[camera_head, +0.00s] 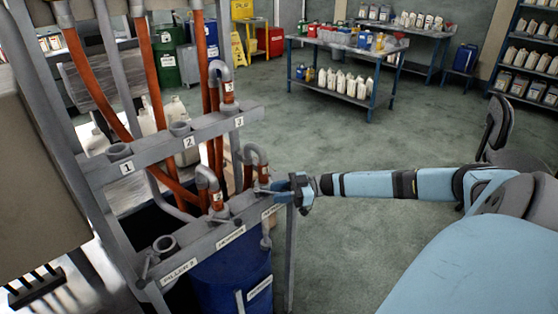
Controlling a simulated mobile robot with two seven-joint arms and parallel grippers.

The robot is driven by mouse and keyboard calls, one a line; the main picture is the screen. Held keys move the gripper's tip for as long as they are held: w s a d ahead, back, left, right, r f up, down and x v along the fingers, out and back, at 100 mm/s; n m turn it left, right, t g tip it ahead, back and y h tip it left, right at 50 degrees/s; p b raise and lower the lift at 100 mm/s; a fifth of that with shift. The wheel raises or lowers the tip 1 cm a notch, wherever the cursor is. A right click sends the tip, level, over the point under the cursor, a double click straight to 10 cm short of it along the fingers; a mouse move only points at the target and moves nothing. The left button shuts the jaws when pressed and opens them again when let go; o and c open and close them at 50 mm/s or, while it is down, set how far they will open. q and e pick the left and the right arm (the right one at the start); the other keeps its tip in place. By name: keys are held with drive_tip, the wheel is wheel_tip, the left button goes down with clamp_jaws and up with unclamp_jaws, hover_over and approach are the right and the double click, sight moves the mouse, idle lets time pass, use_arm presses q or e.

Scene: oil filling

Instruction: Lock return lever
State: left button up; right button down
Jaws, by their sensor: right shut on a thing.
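My right gripper (274,188), blue and black, reaches in from the right. It is shut on a small grey lever (262,190) at the right end of the rack's lower grey rail (200,252). The lever is mostly hidden by the fingers, so its exact angle is hard to tell. Just behind it, a bent grey nozzle with an orange hose (262,168) sits at the rail's right socket. The label below it (270,211) is too small to read. Another bent nozzle (214,196) sits in the middle socket. My left gripper is not in view.
The lower left socket (165,245) is empty, above a "FILLER 2" label (180,271). On the upper rail, sockets 1 (119,153) and 2 (180,128) are empty; 3 holds a nozzle (227,97). A blue barrel (222,282) stands below.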

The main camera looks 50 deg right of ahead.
drive_tip(key=shift+s+a+f, duration=0.25)
drive_tip(key=shift+a+f, duration=0.05)
drive_tip(key=shift+a, duration=0.1)
drive_tip(key=c, duration=1)
unclamp_jaws()
drive_tip(key=shift+o, duration=0.2)
drive_tip(key=shift+w+r, duration=0.1)
drive_tip(key=shift+r, duration=0.1)
drive_tip(key=shift+d, duration=0.15)
drive_tip(key=v, duration=1.3)
drive_tip(key=shift+d+b, duration=0.25)
drive_tip(key=shift+b, duration=0.2)
drive_tip(key=shift+c, duration=0.2)
